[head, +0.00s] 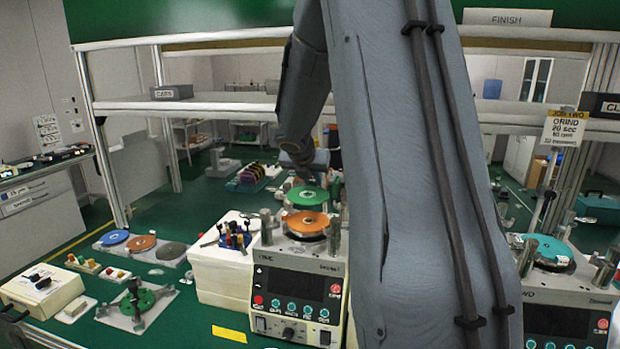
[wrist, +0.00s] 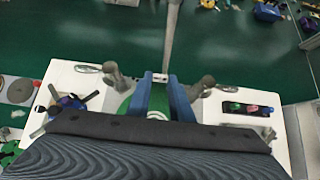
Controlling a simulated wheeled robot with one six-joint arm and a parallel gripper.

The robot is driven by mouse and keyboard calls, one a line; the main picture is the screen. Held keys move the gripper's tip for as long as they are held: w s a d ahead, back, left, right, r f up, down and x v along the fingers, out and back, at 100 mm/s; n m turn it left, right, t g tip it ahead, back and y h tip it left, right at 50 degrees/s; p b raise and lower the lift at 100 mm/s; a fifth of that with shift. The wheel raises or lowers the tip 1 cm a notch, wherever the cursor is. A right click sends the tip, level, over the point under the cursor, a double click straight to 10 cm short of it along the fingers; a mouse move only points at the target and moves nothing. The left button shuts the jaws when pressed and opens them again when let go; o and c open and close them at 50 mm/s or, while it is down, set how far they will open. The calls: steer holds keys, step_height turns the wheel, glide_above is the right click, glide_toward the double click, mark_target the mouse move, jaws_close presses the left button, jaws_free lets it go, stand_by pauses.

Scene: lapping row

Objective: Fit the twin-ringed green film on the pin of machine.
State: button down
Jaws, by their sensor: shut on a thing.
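The green film (head: 314,199) is a flat disc, held roughly level above the left machine (head: 290,290). In the head view an orange disc (head: 305,223) lies on that machine's round top, just below and in front of the green film. My gripper (wrist: 159,98) is shut on the green film, which also shows between and below the blue fingers in the wrist view (wrist: 157,114). A pale mark shows near its middle; I cannot make out twin rings. The machine's pin is hidden. In the head view my arm covers much of the gripper.
Metal posts (head: 266,226) stand beside the machine's top. A second machine (head: 565,300) with a teal disc (head: 548,249) is at the right. Blue, orange and grey discs lie on a tray (head: 168,257) at the left. A green-based stand (head: 136,300) is in front of it.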

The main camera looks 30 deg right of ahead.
steer(key=b, duration=0.5)
glide_above(313, 212)
step_height(313, 212, down, 6)
steer(key=shift+r, duration=0.1)
steer(key=shift+f+b, duration=1)
steer(key=shift+f, duration=0.05)
stand_by(2.2)
steer(key=c, duration=2)
jaws_free()
steer(key=o, duration=0.5)
steer(key=shift+v, duration=3.9)
